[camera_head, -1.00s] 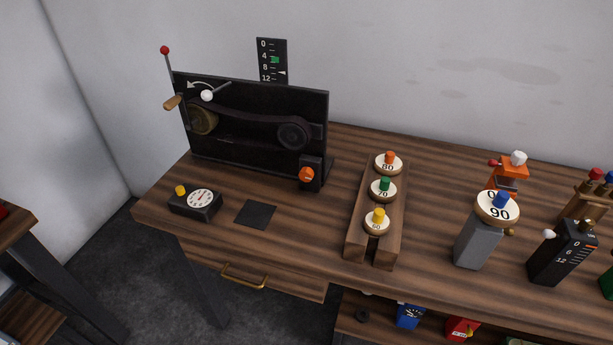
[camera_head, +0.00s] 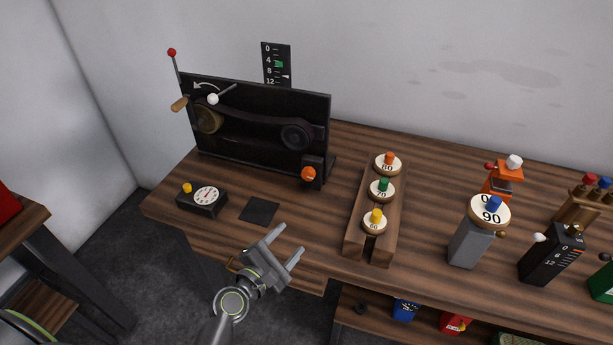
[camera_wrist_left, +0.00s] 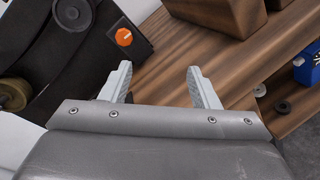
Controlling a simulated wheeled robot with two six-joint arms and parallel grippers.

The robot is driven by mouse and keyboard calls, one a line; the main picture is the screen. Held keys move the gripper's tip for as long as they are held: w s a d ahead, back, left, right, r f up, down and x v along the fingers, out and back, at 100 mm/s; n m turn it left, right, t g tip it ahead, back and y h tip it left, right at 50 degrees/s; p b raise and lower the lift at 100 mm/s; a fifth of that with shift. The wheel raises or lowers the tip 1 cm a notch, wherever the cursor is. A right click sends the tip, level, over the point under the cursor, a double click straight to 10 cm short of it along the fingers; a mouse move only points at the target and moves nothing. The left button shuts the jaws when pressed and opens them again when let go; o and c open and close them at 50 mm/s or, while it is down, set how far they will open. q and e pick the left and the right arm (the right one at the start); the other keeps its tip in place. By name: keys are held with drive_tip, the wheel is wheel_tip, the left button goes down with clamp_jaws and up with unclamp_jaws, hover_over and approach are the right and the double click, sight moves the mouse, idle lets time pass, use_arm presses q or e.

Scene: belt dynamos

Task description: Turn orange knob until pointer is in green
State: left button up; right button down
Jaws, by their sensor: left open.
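The orange knob (camera_head: 308,174) sits on a small dark block at the lower right of the black belt panel (camera_head: 262,160). My right gripper is not in view.
A gauge box (camera_head: 202,199) and a dark square pad (camera_head: 259,210) lie in front of the panel. A wooden rack (camera_head: 354,238) with numbered discs stands right of the knob. A grey post (camera_head: 468,246) and other devices stand farther right.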

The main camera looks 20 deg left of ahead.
sight(307, 177)
use_arm(q)
drive_tip(key=w+n+y, duration=0.1)
drive_tip(key=n, duration=0.2)
drive_tip(key=w+a+n+t+y, duration=0.1)
drive_tip(key=n, duration=0.2)
drive_tip(key=w+r+n+y, duration=0.1)
drive_tip(key=n, duration=0.1)
drive_tip(key=shift+w+a+n+t, duration=0.25)
drive_tip(key=shift+a+n+t, duration=0.15)
drive_tip(key=shift+w+a+n+y, duration=0.2)
drive_tip(key=shift+w+n+y, duration=0.2)
drive_tip(key=shift+n, duration=0.3)
drive_tip(key=w, duration=0.5)
drive_tip(key=w+b, duration=0.1)
drive_tip(key=w, duration=0.9)
drive_tip(key=shift+w+d+f+b, duration=0.1)
drive_tip(key=shift+w+d+b, duration=0.15)
drive_tip(key=shift+w+b, duration=0.15)
drive_tip(key=shift+w, duration=0.55)
drive_tip(key=c, duration=1)
